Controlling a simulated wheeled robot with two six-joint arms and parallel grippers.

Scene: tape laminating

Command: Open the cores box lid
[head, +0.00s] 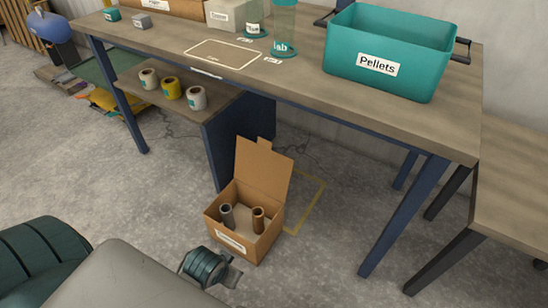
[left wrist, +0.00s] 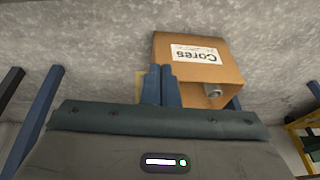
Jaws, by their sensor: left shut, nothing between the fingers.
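The cores box (head: 243,245) is a brown cardboard box on the concrete floor, with a white label on its front. Its lid (head: 263,170) stands up and open at the back edge. Two tube cores, one grey (head: 227,217) and one brown (head: 258,220), stand inside. In the left wrist view the box (left wrist: 195,68) appears upside down, with its "Cores" label readable and one core end (left wrist: 213,90) showing at the opening. My left gripper (left wrist: 160,72) has its blue fingers together and empty, overlapping the box's edge in that view; contact cannot be told. My right gripper is not in view.
A wooden workbench (head: 300,82) with blue legs stands behind the box, carrying a teal Pellets bin (head: 395,50). A lower shelf (head: 215,108) holds several rolls. A yellow floor marking (head: 312,205) lies right of the box.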

